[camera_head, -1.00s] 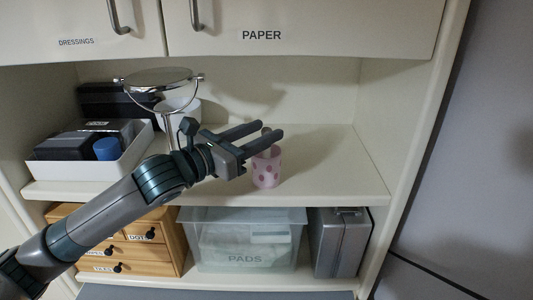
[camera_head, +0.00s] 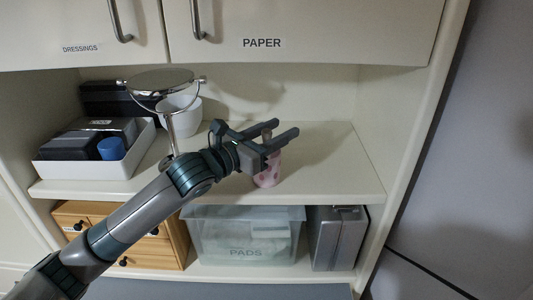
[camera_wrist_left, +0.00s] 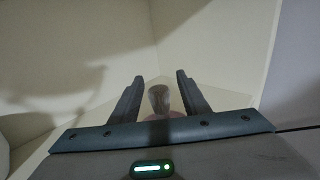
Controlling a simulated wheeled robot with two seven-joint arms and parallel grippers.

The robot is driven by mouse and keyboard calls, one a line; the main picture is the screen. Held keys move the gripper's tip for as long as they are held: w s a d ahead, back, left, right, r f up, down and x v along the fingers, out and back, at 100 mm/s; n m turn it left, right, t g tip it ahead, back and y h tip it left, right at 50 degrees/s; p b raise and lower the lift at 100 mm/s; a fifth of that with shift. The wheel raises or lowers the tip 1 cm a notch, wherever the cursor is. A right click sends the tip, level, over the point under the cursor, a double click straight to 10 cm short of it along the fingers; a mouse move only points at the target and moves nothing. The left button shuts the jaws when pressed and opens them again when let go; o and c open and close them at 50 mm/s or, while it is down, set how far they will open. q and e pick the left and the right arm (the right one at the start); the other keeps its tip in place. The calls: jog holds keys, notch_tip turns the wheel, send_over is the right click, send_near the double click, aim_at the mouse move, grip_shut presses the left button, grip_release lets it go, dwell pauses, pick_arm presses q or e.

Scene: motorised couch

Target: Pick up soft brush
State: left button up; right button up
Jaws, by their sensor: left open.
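A pink spotted cup (camera_head: 268,172) stands on the open shelf, partly covered by my left gripper (camera_head: 284,127). In the left wrist view, the soft brush (camera_wrist_left: 159,97) stands up with its rounded bristle head between the two fingers of my left gripper (camera_wrist_left: 160,77). Gaps show on both sides of the brush. Its lower part is hidden behind the gripper body, with a little pink of the cup below it. The left gripper is open. My right gripper is not in view.
A round mirror on a stand (camera_head: 161,82) is close to the left arm. Behind it is a white pot (camera_head: 184,118); a white tray (camera_head: 90,168) of boxes is at left. The shelf right of the cup is clear. Cabinet doors (camera_head: 310,30) hang above.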

pick_arm(q)
grip_shut()
jog(key=shift+r, duration=0.2)
notch_tip(320, 180, up, 10)
jog(key=b, duration=0.4)
jog(key=shift+f, duration=0.2)
dwell(0.3)
dwell(0.5)
